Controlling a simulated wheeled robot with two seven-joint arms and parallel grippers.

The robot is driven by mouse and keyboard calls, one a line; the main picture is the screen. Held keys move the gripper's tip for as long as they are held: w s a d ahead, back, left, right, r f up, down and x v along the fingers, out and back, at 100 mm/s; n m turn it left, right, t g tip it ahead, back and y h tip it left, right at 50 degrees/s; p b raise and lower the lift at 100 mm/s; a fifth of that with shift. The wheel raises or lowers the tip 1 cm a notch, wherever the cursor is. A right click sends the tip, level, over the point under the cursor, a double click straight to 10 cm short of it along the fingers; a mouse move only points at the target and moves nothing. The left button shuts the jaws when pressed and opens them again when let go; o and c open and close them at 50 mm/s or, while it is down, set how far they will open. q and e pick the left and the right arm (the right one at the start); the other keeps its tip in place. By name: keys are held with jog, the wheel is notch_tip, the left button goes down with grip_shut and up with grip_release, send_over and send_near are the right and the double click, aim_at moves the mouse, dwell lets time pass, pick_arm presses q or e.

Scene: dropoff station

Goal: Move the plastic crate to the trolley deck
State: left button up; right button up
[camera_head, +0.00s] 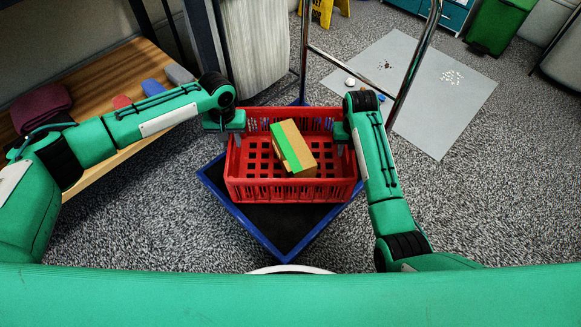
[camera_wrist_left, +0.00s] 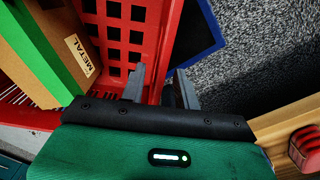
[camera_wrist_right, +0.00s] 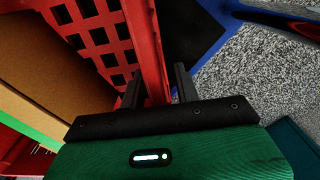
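The red plastic crate (camera_head: 290,190) is in the middle of the head view, holding a cardboard box (camera_head: 306,150) with a green stripe. It is over the blue-edged dark trolley deck (camera_head: 285,232), turned at an angle to it; I cannot tell if it rests fully on the deck. My left gripper (camera_head: 232,128) is at the crate's left wall, its open fingers on either side of the wall (camera_wrist_left: 158,70). My right gripper (camera_head: 343,132) is at the right wall, also open, with the wall (camera_wrist_right: 150,55) between its fingers. Gaps show beside both walls.
The trolley's metal handle (camera_head: 412,60) rises behind the crate. A wooden bench (camera_head: 115,75) with folded cloths stands at the left. A grey mat (camera_head: 425,95) with small litter lies at the back right. The carpet at the right is clear.

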pick_arm(q)
notch_tip(320, 180, up, 7)
jog(key=shift+f, duration=0.1)
pick_arm(e)
jog(key=shift+r, duration=0.25)
notch_tip(320, 180, up, 7)
pick_arm(q)
jog(key=shift+r, duration=0.2)
dwell(0.4)
